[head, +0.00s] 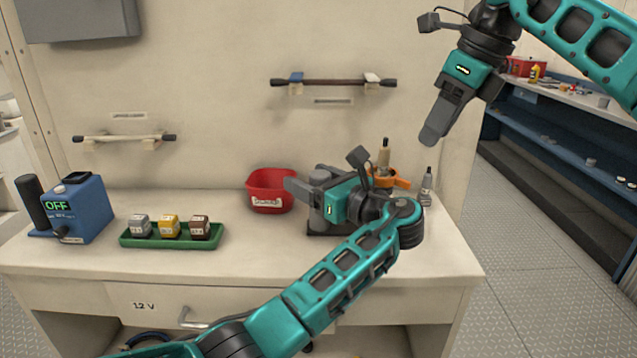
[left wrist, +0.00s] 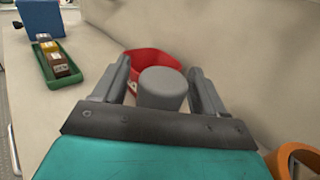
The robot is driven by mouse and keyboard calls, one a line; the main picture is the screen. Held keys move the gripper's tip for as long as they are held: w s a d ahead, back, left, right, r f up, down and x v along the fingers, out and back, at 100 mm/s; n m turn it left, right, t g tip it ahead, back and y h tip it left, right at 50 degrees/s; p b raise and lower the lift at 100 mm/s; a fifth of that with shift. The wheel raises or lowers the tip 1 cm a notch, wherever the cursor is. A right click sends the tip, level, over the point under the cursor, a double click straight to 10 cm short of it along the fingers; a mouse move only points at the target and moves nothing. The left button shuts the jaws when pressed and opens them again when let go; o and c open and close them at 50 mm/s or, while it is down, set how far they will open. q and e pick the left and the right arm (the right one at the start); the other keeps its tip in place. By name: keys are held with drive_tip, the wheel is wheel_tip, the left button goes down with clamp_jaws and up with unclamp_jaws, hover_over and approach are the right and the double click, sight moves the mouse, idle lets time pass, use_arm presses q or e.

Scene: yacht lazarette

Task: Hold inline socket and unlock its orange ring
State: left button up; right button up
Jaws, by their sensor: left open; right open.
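A grey cylinder (left wrist: 163,88), which looks like the inline socket, stands between the fingers of my open left gripper (left wrist: 162,82) in the left wrist view. I see a gap on both sides, and cannot tell if either finger touches it. In the head view the left gripper (head: 302,185) reaches over a grey body (head: 318,216) on the bench and hides much of it. An orange ring-like part (head: 402,183) shows behind the left wrist, also at the lower right of the left wrist view (left wrist: 297,153). I cannot tell whether it belongs to the socket. My right gripper (head: 433,134) is open, empty and raised at the right.
A red bin (head: 269,191) stands just beyond the left gripper. A green tray (head: 172,239) with small blocks and a blue device (head: 78,208) reading OFF are on the left. A small bottle (head: 427,187) stands at the right. The bench front (head: 430,262) is clear.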

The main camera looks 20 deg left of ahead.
use_arm(q)
drive_tip(key=shift+c, duration=0.3)
drive_tip(key=c, duration=1.2)
drive_tip(key=shift+c, duration=0.2)
use_arm(e)
drive_tip(key=shift+c, duration=0.2)
